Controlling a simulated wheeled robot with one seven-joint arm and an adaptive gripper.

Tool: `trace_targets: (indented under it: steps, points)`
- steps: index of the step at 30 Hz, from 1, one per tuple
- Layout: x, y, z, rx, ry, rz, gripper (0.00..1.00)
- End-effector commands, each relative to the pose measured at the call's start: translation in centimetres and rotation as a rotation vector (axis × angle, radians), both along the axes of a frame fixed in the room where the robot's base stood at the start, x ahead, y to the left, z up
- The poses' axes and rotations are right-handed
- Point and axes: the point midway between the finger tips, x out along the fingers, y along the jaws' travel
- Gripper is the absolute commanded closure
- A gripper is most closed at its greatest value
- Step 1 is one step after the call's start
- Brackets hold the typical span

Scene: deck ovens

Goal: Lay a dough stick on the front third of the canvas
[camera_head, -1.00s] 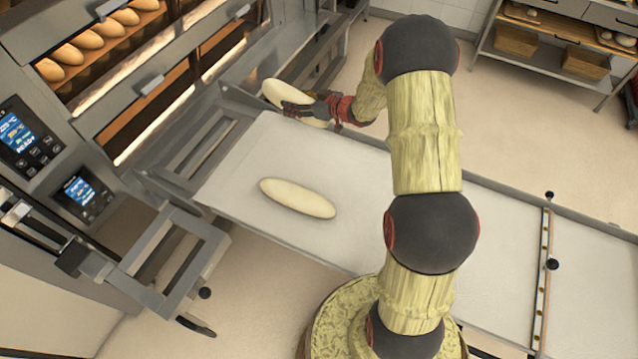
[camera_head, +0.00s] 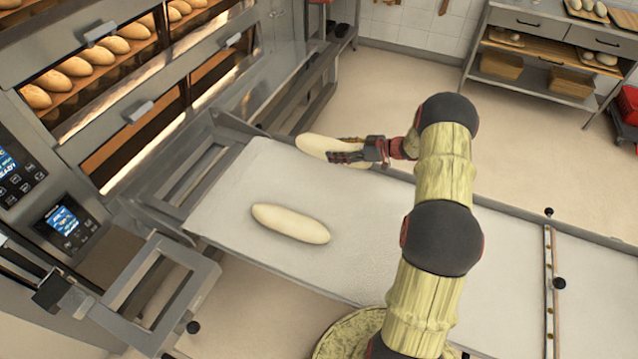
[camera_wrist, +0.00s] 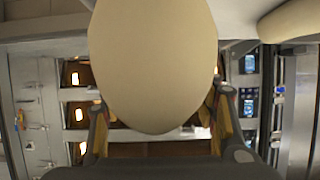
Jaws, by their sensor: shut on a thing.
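My gripper (camera_head: 347,156) is shut on a pale dough stick (camera_head: 318,145), which sticks out to the left of the fingers in the head view. It appears held above the far edge of the canvas; the exact height is hard to tell. In the wrist view the held dough stick (camera_wrist: 152,60) fills the upper middle, between the two fingers. Another dough stick (camera_head: 291,224) lies on the pale canvas (camera_head: 225,210), towards its left end. Part of it seems to show at the wrist view's upper right corner (camera_wrist: 290,20).
The deck oven (camera_head: 150,112) with baked loaves (camera_head: 75,66) stands at the left. A metal frame (camera_head: 165,285) juts out at the lower left. A crossbar (camera_head: 549,290) spans the canvas at the right. Canvas around the lying stick is bare. A shelf (camera_head: 545,65) stands at the back right.

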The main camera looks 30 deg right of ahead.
Motion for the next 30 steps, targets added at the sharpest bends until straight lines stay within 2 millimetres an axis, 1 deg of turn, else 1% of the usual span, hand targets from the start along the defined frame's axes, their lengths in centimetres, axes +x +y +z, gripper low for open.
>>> trace_targets:
  steps: [1,3,6,9,17,20,22,24,26,28,30]
  points:
    - [0.0,1.3,-0.7,0.001,0.001,0.003,0.77]
    - [-0.2,2.8,-1.4,0.0,0.0,0.001,0.77]
    - [-0.3,4.2,-3.2,0.001,0.001,0.001,0.77]
    - [-0.4,5.2,-4.4,0.0,0.0,0.0,0.77]
    - [-0.4,6.3,-5.5,-0.002,-0.001,0.0,0.77]
    - [-0.5,7.0,-6.5,0.0,0.0,-0.001,0.77]
    - [-0.6,7.8,-7.5,0.0,0.002,0.001,0.77]
    - [-0.6,7.7,-9.0,-0.001,-0.001,-0.001,0.77]
    - [-0.6,7.6,-9.9,-0.001,-0.001,-0.001,0.77]
    - [-0.6,7.6,-10.3,-0.001,-0.001,-0.001,0.77]
    - [-0.5,7.6,-10.3,-0.001,-0.001,-0.001,0.77]
